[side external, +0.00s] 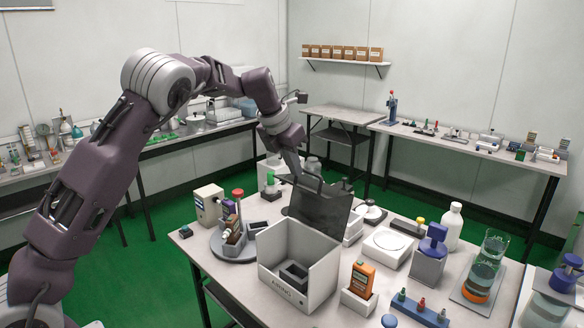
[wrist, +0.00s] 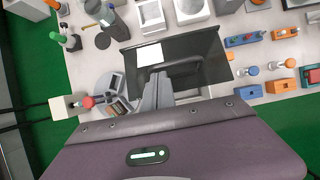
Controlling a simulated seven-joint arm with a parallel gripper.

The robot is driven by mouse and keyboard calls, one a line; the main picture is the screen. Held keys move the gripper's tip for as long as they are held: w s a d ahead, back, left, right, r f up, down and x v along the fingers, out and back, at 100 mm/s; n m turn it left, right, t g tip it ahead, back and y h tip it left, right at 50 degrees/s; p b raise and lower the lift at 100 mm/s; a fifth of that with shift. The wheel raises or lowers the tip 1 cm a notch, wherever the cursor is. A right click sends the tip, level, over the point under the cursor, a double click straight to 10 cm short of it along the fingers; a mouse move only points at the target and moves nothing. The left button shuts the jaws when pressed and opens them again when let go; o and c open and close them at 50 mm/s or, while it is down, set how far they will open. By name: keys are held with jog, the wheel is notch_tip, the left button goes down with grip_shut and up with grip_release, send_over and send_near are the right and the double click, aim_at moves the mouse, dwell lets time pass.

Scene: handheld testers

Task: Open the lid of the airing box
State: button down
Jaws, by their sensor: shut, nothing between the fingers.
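The airing box (side external: 325,282) is a light grey open-topped box with lettering on its front, near the middle of the table. Its dark, see-through lid (side external: 326,208) stands raised and steeply tilted at the box's back edge, so the inside shows. A dark grey block-like piece (side external: 293,273) lies inside. My gripper (side external: 303,180) is shut and empty, at the upper left part of the lid, close to its handle. In the wrist view the lid (wrist: 205,45) spreads beyond my fingers (wrist: 156,82); whether they touch it I cannot tell. My wrist hides most of the box there.
A round turntable with small items (side external: 233,248) stands left of the box. An orange tester (side external: 362,279) in a stand, a blue-topped device (side external: 433,242), a white bottle (side external: 452,227) and a beaker (side external: 484,265) stand to the right.

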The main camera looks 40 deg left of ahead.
jog(key=shift+w+r, duration=0.2)
jog(key=shift+w, duration=0.1)
jog(key=s, duration=0.4)
jog(key=shift+s+r, duration=0.1)
jog(key=shift+s, duration=0.1)
jog(key=w+r, duration=0.4)
jog(key=r, duration=0.4)
jog(key=shift+r, duration=0.4)
jog(key=s+d+r+m+h, duration=0.15)
jog(key=s+d+m, duration=0.25)
jog(key=s+m, duration=0.65)
jog(key=s+d+r+m+h, duration=0.1)
jog(key=s+d+r+m, duration=0.2)
jog(key=s+m, duration=0.75)
jog(key=s+d+f+m+y, duration=0.1)
jog(key=s+f+m, duration=0.4)
jog(key=s, duration=0.5)
jog(key=s+d+f+m+y, duration=0.1)
jog(key=s+d+f+m, duration=0.2)
jog(key=s+m, duration=0.7)
notch_tip(320, 180, down, 2)
jog(key=shift+s+d+f+t, duration=0.15)
jog(key=shift+s+t, duration=0.15)
jog(key=shift+s, duration=0.25)
